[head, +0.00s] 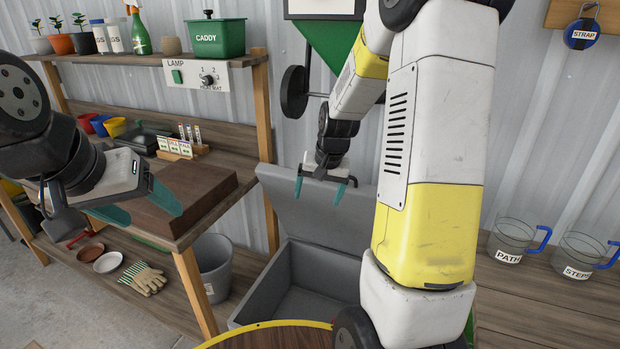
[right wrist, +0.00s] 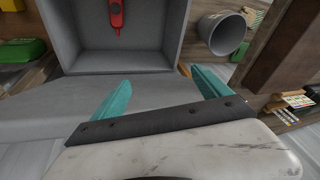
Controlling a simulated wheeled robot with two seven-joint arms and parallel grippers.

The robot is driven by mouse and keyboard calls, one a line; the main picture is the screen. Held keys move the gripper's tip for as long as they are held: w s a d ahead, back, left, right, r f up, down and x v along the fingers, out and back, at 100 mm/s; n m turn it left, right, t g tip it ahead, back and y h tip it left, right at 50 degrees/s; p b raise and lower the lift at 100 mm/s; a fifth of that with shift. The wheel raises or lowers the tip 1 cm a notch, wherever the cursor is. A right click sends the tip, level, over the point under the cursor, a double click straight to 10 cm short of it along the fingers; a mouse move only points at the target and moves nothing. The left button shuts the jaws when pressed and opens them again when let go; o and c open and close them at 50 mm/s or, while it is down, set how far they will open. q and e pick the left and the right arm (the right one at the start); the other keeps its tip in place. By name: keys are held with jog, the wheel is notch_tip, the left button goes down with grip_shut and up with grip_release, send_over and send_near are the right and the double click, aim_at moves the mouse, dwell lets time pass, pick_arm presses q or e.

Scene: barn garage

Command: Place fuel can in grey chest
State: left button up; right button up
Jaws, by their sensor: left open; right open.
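The grey chest (head: 270,285) stands open on the floor, its lid (head: 318,213) tilted up at the back. My right gripper (head: 319,190) is open and empty in front of the lid's upper part. In the right wrist view its two teal fingers (right wrist: 160,88) stand apart over the grey lid, with the chest (right wrist: 75,50) beyond. No fuel can is clearly visible elsewhere. My left gripper (head: 155,214) is open and empty at the left, by the workbench.
A wooden workbench (head: 205,205) with a dark brown block stands at the left. A grey bucket (head: 213,262) is beside the chest. A round yellow-rimmed top (head: 275,338) is in front. My right arm hides part of the chest. Glass jugs (head: 512,238) stand on the right-hand counter.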

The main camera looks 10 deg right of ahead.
jog(key=s+a+r+n+t, duration=0.1)
jog(key=s+a+r+n, duration=0.1)
jog(key=s+r, duration=0.6)
jog(key=s+a+r+n+t+y, duration=0.1)
jog(key=s+a+r+n, duration=0.1)
jog(key=s+r, duration=0.7)
jog(key=s+a, duration=0.1)
jog(key=s, duration=0.5)
jog(key=shift+a+r+t, duration=0.25)
jog(key=shift+t, duration=0.05)
